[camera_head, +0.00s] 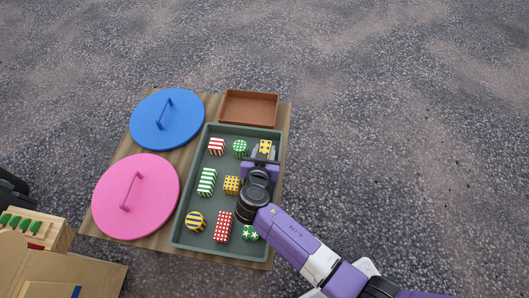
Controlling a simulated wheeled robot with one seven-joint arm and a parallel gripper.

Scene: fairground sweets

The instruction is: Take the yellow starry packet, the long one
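A yellow packet with dark marks (265,146) lies at the far right of the green tray (178,240). It is partly hidden by my gripper; the marks are too small to tell as stars or dots. My gripper (264,153) is over its near part, with dark fingers apart, one at each side. I cannot tell if they touch it. A second yellow packet with dark marks (232,185) lies near the tray's middle and looks short.
The tray also holds red-striped (216,146), green-striped (206,182), red-dotted (222,226), green (240,148), starry green (250,233) and yellow-blue striped (195,221) sweets. Blue (185,125) and pink (155,195) lids lie left. An empty brown box (249,108) stands behind.

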